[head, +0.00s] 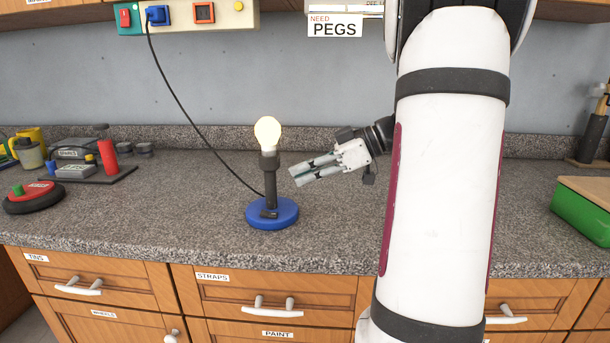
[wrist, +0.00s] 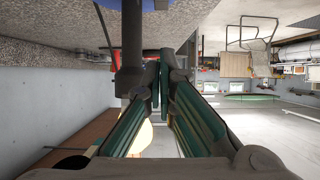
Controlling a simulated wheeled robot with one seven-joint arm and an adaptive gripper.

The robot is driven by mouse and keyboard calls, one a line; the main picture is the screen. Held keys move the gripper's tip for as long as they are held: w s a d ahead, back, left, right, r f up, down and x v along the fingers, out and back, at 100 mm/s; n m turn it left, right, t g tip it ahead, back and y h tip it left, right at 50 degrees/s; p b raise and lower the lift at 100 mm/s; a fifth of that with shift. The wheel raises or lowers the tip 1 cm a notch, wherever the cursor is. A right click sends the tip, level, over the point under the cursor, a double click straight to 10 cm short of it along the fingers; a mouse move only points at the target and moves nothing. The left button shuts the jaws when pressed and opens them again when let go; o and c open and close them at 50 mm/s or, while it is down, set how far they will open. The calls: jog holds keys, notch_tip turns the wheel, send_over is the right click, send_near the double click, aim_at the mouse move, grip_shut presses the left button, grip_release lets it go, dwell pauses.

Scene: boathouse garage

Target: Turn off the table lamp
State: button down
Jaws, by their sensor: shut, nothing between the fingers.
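The table lamp (head: 270,168) stands upright on the granite counter, with a round blue base (head: 287,217), a dark stem and a glowing bulb (head: 267,131). A small dark switch (head: 269,214) sits on the front of its base. My gripper (head: 294,175) is shut and empty, just right of the stem and above the base; the head view leaves any contact unclear. The wrist view is turned over: the dark stem (wrist: 131,45) shows close beside the fingertips (wrist: 160,88), and the bulb is partly hidden behind the fingers.
A black cord runs from the lamp to a plug on a wall panel (head: 180,18). Several gadgets and a red-and-black disc (head: 34,199) lie at the left. A green box (head: 582,215) stands at the right. The counter between the disc and lamp is clear.

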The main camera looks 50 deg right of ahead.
send_over(273, 213)
jog(key=s, duration=0.1)
jog(key=f, duration=0.3)
jog(key=shift+d+f+b, duration=0.1)
jog(key=shift+d+b, duration=0.1)
jog(key=shift+b, duration=0.1)
jog(key=shift+w+a+f, duration=0.1)
jog(key=shift+w+f, duration=0.1)
jog(key=shift+f, duration=1)
jog(key=shift+w+a+f, duration=0.15)
jog(key=shift+w+f, duration=0.05)
jog(key=shift+f, duration=0.4)
jog(key=shift+b, duration=0.3)
